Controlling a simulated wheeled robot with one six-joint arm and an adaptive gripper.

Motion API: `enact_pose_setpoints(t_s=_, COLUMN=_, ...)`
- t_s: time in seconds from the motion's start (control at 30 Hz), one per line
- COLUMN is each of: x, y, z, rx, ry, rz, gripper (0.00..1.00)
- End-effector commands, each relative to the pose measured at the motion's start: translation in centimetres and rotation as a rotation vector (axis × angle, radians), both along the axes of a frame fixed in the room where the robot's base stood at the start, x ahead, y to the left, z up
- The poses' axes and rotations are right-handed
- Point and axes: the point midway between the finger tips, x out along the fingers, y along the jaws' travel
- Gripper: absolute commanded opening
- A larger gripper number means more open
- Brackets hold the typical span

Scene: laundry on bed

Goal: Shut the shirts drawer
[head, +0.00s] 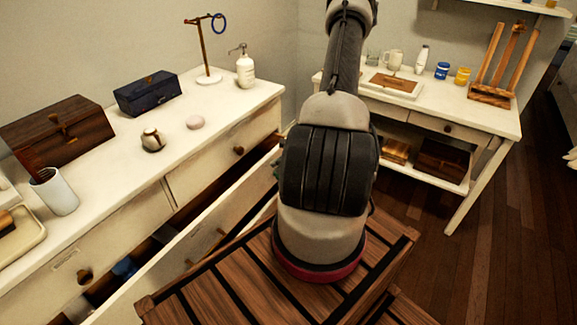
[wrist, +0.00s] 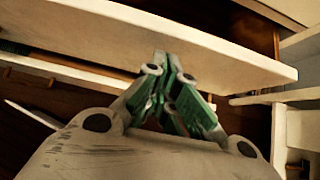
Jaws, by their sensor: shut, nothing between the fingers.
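A long white drawer (head: 205,235) of the dresser at the left is pulled out. Its front panel slants across the head view, with a dark gap behind it. Blue cloth (head: 124,268) shows inside. I cannot read a label marking it as the shirts drawer. In the wrist view a long pale panel (wrist: 215,57), apparently this drawer's front, crosses above my fingers. My gripper (wrist: 172,65) is shut and empty, with green pads, its tips at the panel's lower edge; I cannot tell whether they touch. In the head view my arm hides most of the gripper.
The white dresser top (head: 215,112) holds a wooden box (head: 60,135), a dark blue box (head: 147,93), a white cup (head: 54,190) and a pump bottle (head: 245,68). A slatted wooden surface (head: 215,290) lies below my arm. A white table (head: 490,112) stands at the right.

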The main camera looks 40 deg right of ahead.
Motion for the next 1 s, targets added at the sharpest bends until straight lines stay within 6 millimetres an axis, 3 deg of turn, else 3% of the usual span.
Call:
enact_pose_setpoints(t_s=0.2, x=1.6, y=0.4, z=0.0, rx=0.0, ry=0.0, rz=0.0, gripper=0.0)
enact_pose_setpoints(t_s=0.63, x=2.1, y=0.5, z=0.0, rx=0.0, ry=0.0, rz=0.0, gripper=0.0)
enact_pose_setpoints(t_s=0.9, x=5.8, y=1.6, z=0.0, rx=0.0, ry=0.0, rz=0.001, gripper=0.0)
enact_pose_setpoints(t_s=1.0, x=6.0, y=1.6, z=0.0, rx=0.001, ry=0.0, rz=-0.001, gripper=0.0)
